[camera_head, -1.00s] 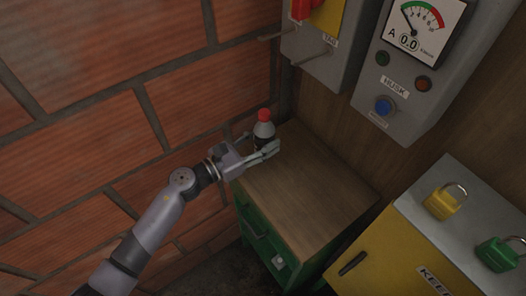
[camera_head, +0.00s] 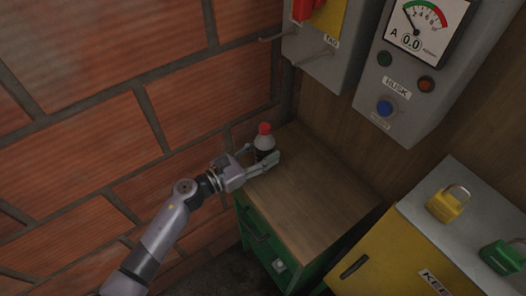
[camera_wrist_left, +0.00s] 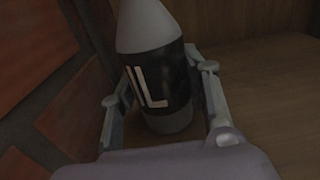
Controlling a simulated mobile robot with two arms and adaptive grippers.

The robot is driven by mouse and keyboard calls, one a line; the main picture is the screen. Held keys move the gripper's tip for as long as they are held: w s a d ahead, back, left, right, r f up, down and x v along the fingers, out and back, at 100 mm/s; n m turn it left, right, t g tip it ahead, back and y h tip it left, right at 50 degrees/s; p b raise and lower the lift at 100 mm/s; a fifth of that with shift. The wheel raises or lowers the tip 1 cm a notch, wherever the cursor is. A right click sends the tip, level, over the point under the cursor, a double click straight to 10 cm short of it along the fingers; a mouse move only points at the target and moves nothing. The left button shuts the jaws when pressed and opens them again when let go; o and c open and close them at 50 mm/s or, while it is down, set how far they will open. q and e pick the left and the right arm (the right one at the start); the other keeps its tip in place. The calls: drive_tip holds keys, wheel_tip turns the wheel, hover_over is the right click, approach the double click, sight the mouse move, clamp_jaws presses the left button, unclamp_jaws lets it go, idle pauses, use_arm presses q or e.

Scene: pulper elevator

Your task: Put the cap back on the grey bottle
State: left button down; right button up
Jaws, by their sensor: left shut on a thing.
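The grey bottle (camera_head: 264,143) has a dark label and a red top that looks like its cap (camera_head: 264,128). It is upright at the back left of the wooden cabinet top. Whether its base touches the wood is hard to tell. My left gripper (camera_head: 262,154) is shut on the bottle, one finger on each side. The left wrist view shows the bottle (camera_wrist_left: 150,28) between the fingers, with pale letters on its black label; its top is out of frame. My right gripper is not in view.
The green cabinet's wooden top (camera_head: 315,190) is bare right of the bottle. A brick wall (camera_head: 90,140) stands close on the left. Grey control boxes (camera_head: 410,75) hang above at right. A yellow cabinet (camera_head: 385,250) bears a yellow padlock (camera_head: 446,206) and a green one (camera_head: 503,257).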

use_arm(q)
drive_tip(key=c, duration=1.3)
unclamp_jaws()
drive_tip(key=o, duration=0.4)
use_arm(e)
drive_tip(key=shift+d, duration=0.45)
use_arm(q)
drive_tip(key=shift+r, duration=0.1)
drive_tip(key=shift+s+a, duration=0.15)
drive_tip(key=shift+a, duration=0.15)
drive_tip(key=b+v, duration=0.3)
drive_tip(key=v, duration=0.8)
drive_tip(key=shift+s+a, duration=0.1)
drive_tip(key=shift+s, duration=0.05)
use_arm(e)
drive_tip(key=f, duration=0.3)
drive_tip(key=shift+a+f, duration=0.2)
